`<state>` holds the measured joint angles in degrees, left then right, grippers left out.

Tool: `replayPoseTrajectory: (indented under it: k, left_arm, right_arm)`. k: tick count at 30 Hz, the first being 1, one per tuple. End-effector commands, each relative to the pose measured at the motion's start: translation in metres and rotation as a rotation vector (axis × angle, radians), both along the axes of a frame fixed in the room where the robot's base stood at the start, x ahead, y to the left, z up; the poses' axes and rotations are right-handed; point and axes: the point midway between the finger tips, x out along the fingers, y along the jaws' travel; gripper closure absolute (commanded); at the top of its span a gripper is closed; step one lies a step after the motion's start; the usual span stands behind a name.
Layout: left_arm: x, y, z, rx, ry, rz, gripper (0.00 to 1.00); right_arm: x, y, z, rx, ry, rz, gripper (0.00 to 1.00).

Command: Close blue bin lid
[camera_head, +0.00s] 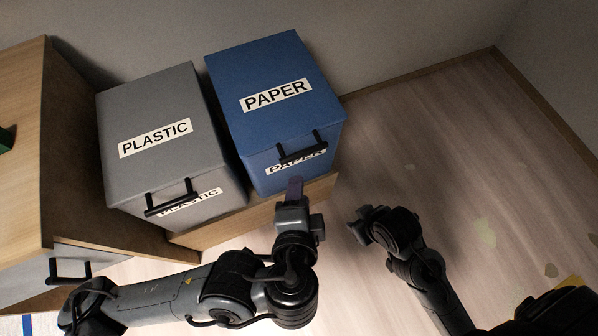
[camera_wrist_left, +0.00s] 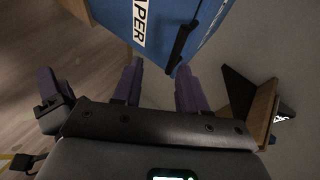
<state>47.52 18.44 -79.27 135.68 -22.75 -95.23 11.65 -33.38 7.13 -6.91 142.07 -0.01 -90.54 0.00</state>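The blue bin (camera_head: 307,172) has a blue lid (camera_head: 272,62) with a white PAPER label and a black handle (camera_head: 303,148) at its front edge. The lid lies over the bin top, and I see no clear gap under it. In the left wrist view the handle (camera_wrist_left: 182,48) is just beyond my fingertips. My left gripper (camera_head: 294,187) is below and in front of the handle, apart from it. Its two purple fingers (camera_wrist_left: 157,76) are spread with nothing between them. My right gripper (camera_head: 362,222) hangs to the right over the floor; its fingers are unclear.
A grey bin (camera_head: 222,208) with a PLASTIC lid stands left of the blue bin. Both stand on a wooden ledge (camera_head: 255,215). A wooden cabinet (camera_head: 20,120) is at the far left.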

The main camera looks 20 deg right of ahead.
Motion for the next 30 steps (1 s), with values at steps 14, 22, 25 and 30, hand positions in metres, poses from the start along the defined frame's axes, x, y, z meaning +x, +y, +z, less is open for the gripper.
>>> replayPoseTrajectory:
  k: [14,22,25,30]
  left_arm:
    - [-0.018,0.009,0.014,-0.002,-0.002,0.001,0.58]
    - [-0.018,0.009,0.014,-0.002,-0.002,0.002,0.58]
    - [-0.021,0.009,0.014,-0.002,0.016,0.002,0.58]
    - [-0.045,0.006,0.014,-0.013,0.121,0.002,0.58]
  right_arm:
    - [0.002,0.000,0.010,0.002,-0.005,-0.001,0.57]
    - [0.001,0.002,0.010,0.007,-0.003,-0.005,0.57]
    - [0.001,0.001,0.015,0.007,-0.003,-0.005,0.57]
    - [0.001,0.001,0.041,0.007,-0.002,-0.005,0.57]
